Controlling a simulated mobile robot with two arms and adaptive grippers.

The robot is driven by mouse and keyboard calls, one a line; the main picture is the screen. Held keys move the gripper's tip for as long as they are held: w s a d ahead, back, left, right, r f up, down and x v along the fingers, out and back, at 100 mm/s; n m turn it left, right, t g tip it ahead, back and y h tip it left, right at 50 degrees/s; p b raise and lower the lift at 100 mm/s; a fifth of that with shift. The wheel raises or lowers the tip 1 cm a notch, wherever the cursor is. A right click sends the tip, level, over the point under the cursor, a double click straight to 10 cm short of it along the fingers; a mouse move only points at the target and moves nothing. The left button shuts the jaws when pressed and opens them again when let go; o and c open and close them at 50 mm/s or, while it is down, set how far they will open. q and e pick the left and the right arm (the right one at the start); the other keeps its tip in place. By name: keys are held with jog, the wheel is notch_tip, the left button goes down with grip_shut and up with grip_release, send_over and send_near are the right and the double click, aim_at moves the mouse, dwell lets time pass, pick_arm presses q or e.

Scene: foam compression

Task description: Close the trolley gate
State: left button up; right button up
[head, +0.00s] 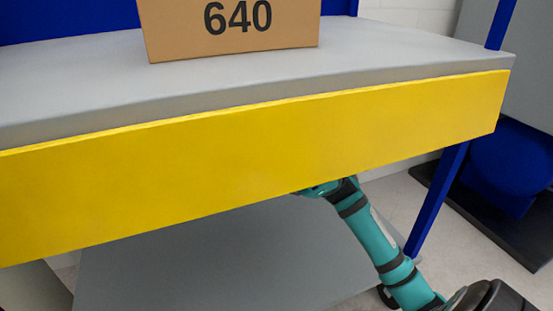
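The trolley gate (250,160) is a long yellow panel. It stretches from the left edge of the head view to the right, along the front of the trolley's grey upper shelf (400,50). My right arm (370,235), teal with dark bands, comes in from the lower right and reaches up to the lower edge of the yellow panel. Its far end passes behind the panel, so my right gripper is hidden. I cannot tell whether it touches the panel. My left gripper and arm are not in view.
A cardboard box (232,42) marked 640 stands on the upper shelf behind the panel. A grey lower shelf (230,255) lies below. A blue post (437,200) stands at the right. Another blue and dark object (505,165) is on the floor farther right.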

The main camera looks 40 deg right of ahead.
jog(key=shift+a+r, duration=0.1)
jog(key=shift+a, duration=0.05)
grip_shut()
dwell(0.4)
